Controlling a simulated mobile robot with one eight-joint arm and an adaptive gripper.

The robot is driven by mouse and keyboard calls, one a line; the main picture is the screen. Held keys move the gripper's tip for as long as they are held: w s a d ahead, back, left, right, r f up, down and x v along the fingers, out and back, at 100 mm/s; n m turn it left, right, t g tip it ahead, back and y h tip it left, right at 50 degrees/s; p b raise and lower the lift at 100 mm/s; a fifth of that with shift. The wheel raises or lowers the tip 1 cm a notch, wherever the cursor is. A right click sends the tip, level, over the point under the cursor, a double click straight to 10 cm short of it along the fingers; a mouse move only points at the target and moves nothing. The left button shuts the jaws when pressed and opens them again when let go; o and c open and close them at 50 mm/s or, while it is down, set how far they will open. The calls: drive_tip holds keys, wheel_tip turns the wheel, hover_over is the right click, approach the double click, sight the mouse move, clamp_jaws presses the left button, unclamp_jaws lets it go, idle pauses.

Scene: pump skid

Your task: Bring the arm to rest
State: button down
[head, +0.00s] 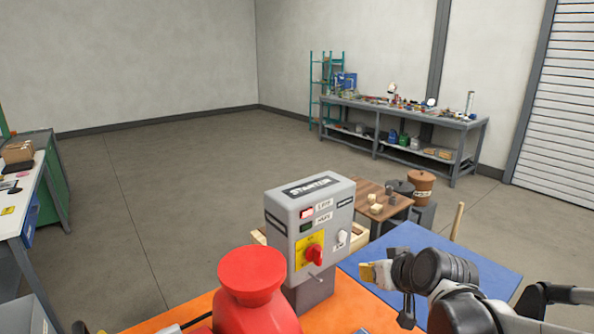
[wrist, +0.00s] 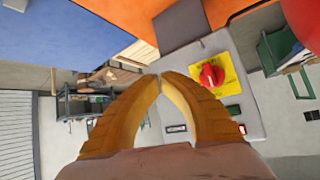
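My gripper (head: 368,273) is at the lower right in the head view, just right of the grey starter box (head: 312,225) and apart from it. In the wrist view its two yellow-brown fingers (wrist: 160,78) curve inward and their tips meet or nearly meet, with nothing between them. My dark wrist and arm extend to the lower right in the head view. The starter box has a red rotary knob (head: 314,255) on a yellow plate, a lit red lamp, a dark lamp and a white knob. The knob also shows in the wrist view (wrist: 211,74).
A red rounded pump part (head: 252,280) stands left of the box on an orange surface (head: 360,312). A blue surface (head: 425,245) lies under my gripper. Behind are a small wooden table (head: 366,190), brown pot (head: 421,187) and workbench (head: 410,112). Open floor lies at left.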

drive_tip(key=s+f+m+g+h+b, duration=0.1)
drive_tip(key=s+g+h, duration=0.1)
drive_tip(key=s, duration=1.7)
drive_tip(key=shift+s+d+f+m+g, duration=0.3)
drive_tip(key=shift+d+f+g, duration=0.1)
drive_tip(key=shift+g, duration=0.1)
